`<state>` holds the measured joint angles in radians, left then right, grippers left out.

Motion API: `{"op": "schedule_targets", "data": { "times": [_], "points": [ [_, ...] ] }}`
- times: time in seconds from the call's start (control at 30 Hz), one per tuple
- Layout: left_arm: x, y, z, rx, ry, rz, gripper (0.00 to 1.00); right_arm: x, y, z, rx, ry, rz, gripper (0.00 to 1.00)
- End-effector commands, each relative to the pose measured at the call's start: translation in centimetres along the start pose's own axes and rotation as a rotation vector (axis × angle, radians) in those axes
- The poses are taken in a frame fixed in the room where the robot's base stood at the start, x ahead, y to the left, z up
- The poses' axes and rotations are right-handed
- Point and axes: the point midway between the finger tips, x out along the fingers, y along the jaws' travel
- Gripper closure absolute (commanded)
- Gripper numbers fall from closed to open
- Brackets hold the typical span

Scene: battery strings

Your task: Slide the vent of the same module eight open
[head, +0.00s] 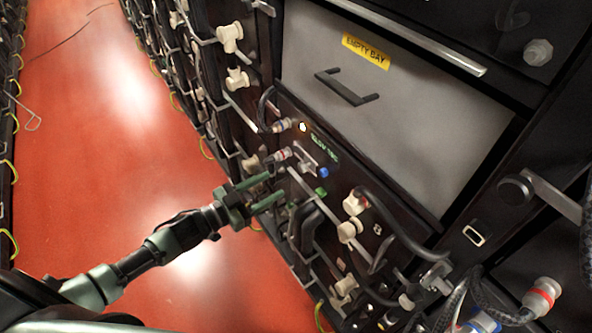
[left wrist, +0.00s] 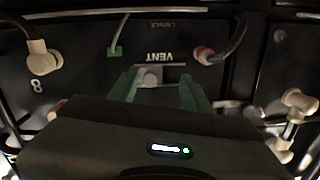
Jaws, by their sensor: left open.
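The module front with the numeral 8 (left wrist: 37,86) fills the left wrist view. Its VENT label (left wrist: 160,57) reads upside down there. Below the label is a pale slot with a small light vent knob (left wrist: 151,77). My left gripper (left wrist: 160,88) is open, its two green fingers on either side of the knob; I cannot tell whether they touch it. In the head view my left gripper (head: 275,187) reaches the rack face from the left, fingers apart. The vent is hard to make out there. My right gripper is out of view.
A red-ringed plug (left wrist: 203,55) and a green plug (left wrist: 115,50) flank the vent. Cream elbow connectors (head: 354,203) and black cables crowd the rack below. A grey panel labelled EMPTY BAY (head: 420,120) is above. The red aisle floor (head: 110,130) is mostly clear.

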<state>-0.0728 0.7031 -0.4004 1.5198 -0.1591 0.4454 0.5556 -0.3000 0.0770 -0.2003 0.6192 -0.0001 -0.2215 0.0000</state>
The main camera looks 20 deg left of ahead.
Motion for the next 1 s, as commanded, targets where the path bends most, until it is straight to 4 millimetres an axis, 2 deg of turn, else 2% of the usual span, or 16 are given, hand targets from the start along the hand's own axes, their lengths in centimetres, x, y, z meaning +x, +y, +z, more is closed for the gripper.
{"op": "schedule_targets", "data": {
  "times": [0.03, 0.13, 0.6, 0.97, 1.0],
  "points": [
    [0.2, 0.3, -1.4, 0.007, 0.029, 0.027, 0.51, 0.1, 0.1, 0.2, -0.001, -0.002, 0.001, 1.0],
    [0.9, 0.7, -2.7, 0.011, 0.057, 0.051, 0.51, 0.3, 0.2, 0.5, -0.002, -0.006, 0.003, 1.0],
    [7.4, 1.0, -3.0, 0.01, 0.058, 0.05, 0.51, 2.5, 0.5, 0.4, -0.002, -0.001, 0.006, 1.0],
    [8.1, 1.0, -3.1, 0.01, 0.054, 0.049, 0.51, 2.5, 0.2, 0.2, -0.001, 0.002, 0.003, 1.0],
    [8.1, 1.0, -3.1, 0.01, 0.054, 0.049, 0.57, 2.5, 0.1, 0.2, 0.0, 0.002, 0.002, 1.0]
  ]
}}
